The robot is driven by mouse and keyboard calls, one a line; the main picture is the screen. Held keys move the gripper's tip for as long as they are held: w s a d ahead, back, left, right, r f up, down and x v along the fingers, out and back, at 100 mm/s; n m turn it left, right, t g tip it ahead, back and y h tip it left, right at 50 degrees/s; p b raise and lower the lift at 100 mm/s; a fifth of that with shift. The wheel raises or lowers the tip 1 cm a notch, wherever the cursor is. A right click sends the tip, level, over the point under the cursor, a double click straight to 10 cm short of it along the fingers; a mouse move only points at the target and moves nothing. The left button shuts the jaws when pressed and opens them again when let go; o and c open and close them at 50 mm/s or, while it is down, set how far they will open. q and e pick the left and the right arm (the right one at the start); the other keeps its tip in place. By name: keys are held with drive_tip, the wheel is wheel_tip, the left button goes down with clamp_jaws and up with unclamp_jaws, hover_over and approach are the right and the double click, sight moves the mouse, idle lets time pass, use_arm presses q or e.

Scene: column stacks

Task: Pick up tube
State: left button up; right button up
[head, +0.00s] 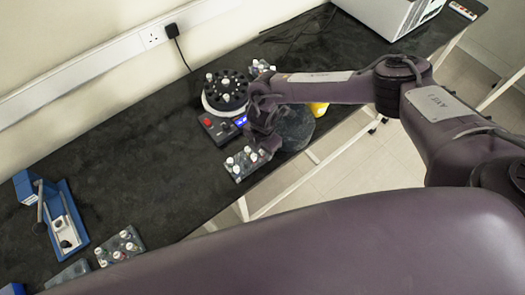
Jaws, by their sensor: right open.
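Several small tubes with white caps (247,150) stand in a grey rack (238,177) near the front edge of the dark bench. My right gripper (264,150) is open, pointing down just over the right end of this rack. It hides part of the rack, and I cannot tell whether it touches a tube. A second rack (127,246) with white- and red-capped tubes stands at the lower left. A round device with a dark rotor (226,88) holds more white-capped tubes behind the gripper. My left gripper is out of view.
A control panel with a red button (208,122) sits in front of the rotor. A dark round plate (296,128) and a yellow object (319,109) lie right of the gripper. A blue device (62,215) stands at left. The bench middle-left is clear.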

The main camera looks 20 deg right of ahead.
drive_tip(key=shift+f, duration=0.2)
clamp_jaws()
drive_tip(key=shift+r, duration=0.1)
